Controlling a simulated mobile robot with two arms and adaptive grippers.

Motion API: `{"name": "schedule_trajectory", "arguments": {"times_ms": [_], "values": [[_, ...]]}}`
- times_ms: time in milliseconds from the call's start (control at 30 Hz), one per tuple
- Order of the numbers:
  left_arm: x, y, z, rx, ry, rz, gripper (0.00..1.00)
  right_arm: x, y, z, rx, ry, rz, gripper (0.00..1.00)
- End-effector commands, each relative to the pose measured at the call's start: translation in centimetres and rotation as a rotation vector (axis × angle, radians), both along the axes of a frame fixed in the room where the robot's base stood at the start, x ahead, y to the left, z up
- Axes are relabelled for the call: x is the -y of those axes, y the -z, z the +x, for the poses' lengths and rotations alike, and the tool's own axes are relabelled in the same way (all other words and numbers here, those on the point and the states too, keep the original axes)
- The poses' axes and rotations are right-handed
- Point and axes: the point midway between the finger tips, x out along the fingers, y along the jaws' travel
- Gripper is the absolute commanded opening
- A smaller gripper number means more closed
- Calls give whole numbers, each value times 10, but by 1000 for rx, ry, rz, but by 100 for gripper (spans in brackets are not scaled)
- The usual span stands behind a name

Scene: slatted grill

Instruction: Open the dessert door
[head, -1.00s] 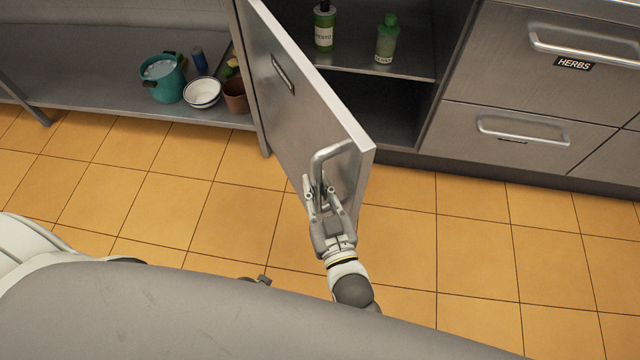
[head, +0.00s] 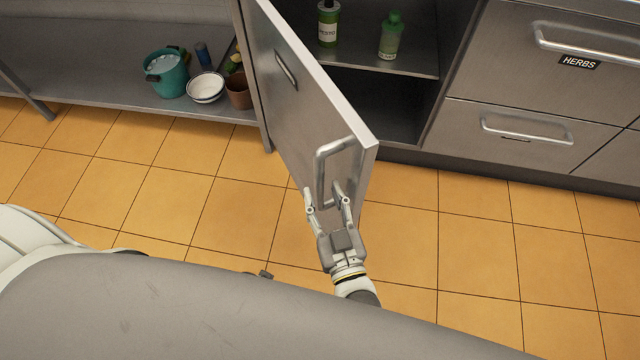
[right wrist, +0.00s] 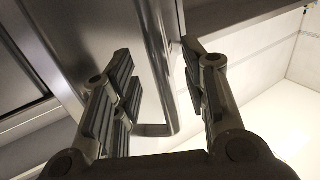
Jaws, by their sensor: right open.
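The metal cabinet door (head: 298,98) stands swung wide open on its left side, with its front face turned to the left. Its label is seen too edge-on to read. The silver bar handle (head: 320,178) is near the door's free edge. My right gripper (head: 327,200) is open at the lower end of the handle, with its fingers spread around it. In the right wrist view the handle (right wrist: 160,110) runs between the open fingers (right wrist: 165,95), with gaps on both sides. My left gripper is not in view.
Inside the open cabinet, a labelled bottle (head: 328,25) and a green bottle (head: 391,38) stand on a shelf. Drawers, one marked HERBS (head: 579,62), are at right. A teal pot (head: 166,75) and white bowl (head: 205,88) sit on the left low shelf. Tiled floor (head: 450,230) is clear.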

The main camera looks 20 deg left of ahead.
Motion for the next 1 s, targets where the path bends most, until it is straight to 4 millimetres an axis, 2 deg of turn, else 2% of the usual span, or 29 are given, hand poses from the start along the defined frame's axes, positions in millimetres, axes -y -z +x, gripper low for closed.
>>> {"name": "schedule_trajectory", "arguments": {"times_ms": [33,200,400,800,833,933,1000], "values": [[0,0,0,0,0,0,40,7,1,-11,-4,-1,-3,41],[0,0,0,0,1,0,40,26,1,-40,-4,-1,-3,41],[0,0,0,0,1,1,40,41,1,-63,-2,0,-1,41],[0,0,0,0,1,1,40,45,0,-71,0,0,0,41],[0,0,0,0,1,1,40,45,0,-71,0,0,0,39],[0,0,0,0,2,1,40,47,7,-69,-16,2,-12,27],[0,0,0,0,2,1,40,53,27,-66,-62,9,-44,18]]}}
